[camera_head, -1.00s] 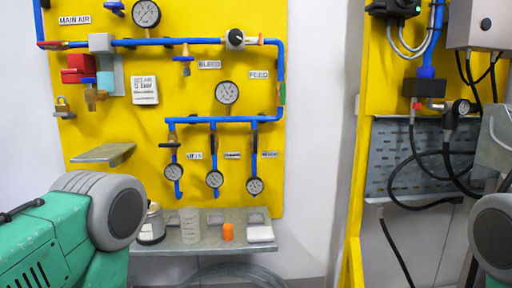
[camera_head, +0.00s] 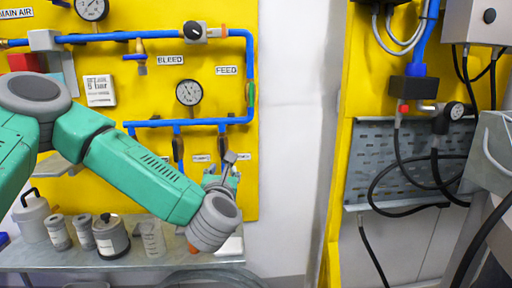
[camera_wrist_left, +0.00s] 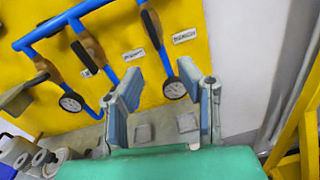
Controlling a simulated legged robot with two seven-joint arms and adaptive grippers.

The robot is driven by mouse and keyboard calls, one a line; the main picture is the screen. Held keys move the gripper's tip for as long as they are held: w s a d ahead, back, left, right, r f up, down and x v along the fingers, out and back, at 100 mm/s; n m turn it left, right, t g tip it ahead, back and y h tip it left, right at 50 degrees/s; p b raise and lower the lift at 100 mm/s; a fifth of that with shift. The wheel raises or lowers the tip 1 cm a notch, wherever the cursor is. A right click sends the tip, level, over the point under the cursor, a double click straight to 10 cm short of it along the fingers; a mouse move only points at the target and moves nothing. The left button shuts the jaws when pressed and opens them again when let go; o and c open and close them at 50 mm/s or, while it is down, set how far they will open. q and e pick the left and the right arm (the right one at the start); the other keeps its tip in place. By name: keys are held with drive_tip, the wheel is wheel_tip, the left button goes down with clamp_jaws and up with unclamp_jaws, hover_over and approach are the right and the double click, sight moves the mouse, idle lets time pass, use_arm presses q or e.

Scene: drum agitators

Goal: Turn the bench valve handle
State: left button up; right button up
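Three short drops hang from the blue pipe on the yellow panel, each with a dark-topped valve handle. In the left wrist view the rightmost handle (camera_wrist_left: 151,26) is upright, above a round gauge (camera_wrist_left: 174,88), with a small label (camera_wrist_left: 184,36) beside it too blurred to read surely. I cannot tell for certain which handle is the bench valve's. My left gripper (camera_head: 226,170) is raised in front of the rightmost drop and partly hides it. In the wrist view its fingers (camera_wrist_left: 166,98) are wide apart, with nothing gripped between them. My right gripper is not in view.
Other drop valves (camera_wrist_left: 88,50) stand close left of the rightmost one. White wall (camera_head: 295,130) is clear right of the panel. Hoses (camera_head: 385,180) hang at the right.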

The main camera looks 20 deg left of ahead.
sight(222, 145)
use_arm(q)
drive_tip(key=w+a+p, duration=0.1)
drive_tip(key=w+a, duration=0.1)
drive_tip(key=w, duration=0.2)
drive_tip(key=w+a+r+n, duration=0.1)
drive_tip(key=w+a, duration=0.2)
drive_tip(key=w+a+r+n+y+p, duration=0.1)
drive_tip(key=w+a, duration=0.1)
drive_tip(key=w, duration=0.2)
drive_tip(key=shift+w+a+r+p, duration=0.15)
drive_tip(key=shift+w+a+p, duration=0.15)
drive_tip(key=shift+w, duration=0.05)
drive_tip(key=shift+w+a, duration=0.35)
drive_tip(key=shift+a, duration=0.05)
drive_tip(key=shift+d, duration=0.2)
drive_tip(key=shift+c, duration=0.5)
drive_tip(key=shift+d, duration=0.1)
clamp_jaws()
